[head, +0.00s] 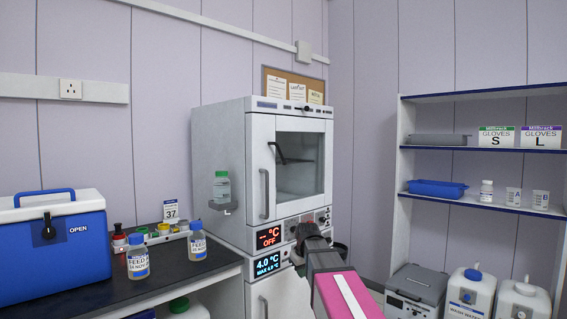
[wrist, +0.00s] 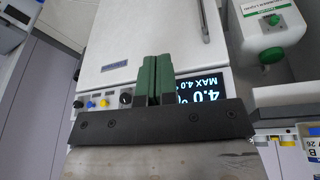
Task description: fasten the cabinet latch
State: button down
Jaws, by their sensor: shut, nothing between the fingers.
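The white cabinet (head: 232,150) stands in the middle of the head view. Its upper door has a window and a grey vertical handle (head: 265,193). A black lever-like part (head: 277,152), perhaps the latch, sits slanted at the window's left edge; its exact seating is unclear. My gripper (head: 306,234) is in front of the cabinet's control panels, below and right of that part and apart from it. In the wrist view my gripper (wrist: 154,62) shows its green fingers shut together and empty, before the inverted 4.0 °C display (wrist: 200,92) and a white door (wrist: 140,35).
A dark bench (head: 165,262) at left holds a blue cool box (head: 62,260) and FEED bottles (head: 138,262). A small shelf with a green-capped bottle (head: 222,187) projects from the cabinet's left side. Shelving (head: 480,148) stands at right, with containers (head: 470,290) below.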

aim_at(284, 161)
jog(key=w+a+r+n+t, duration=0.1)
jog(key=w+a+r+n, duration=0.15)
jog(key=r, duration=1.05)
jog(key=w+a+r+n+t, duration=0.1)
jog(key=w+r, duration=0.2)
jog(key=r, duration=0.9)
notch_tip(284, 161, up, 22)
jog(key=s+a+n+t+y, duration=0.1)
jog(key=s+a+n+t, duration=0.1)
jog(key=n, duration=0.1)
jog(key=shift+r, duration=0.25)
jog(key=shift+a+f+n, duration=0.1)
jog(key=shift+n, duration=0.15)
jog(key=shift+w+f, duration=1.2)
jog(key=shift+w, duration=0.4)
jog(key=shift+w+f, duration=1.2)
jog(key=shift+w, duration=0.45)
jog(key=shift+w+f, duration=1.2)
jog(key=shift+w, duration=0.4)
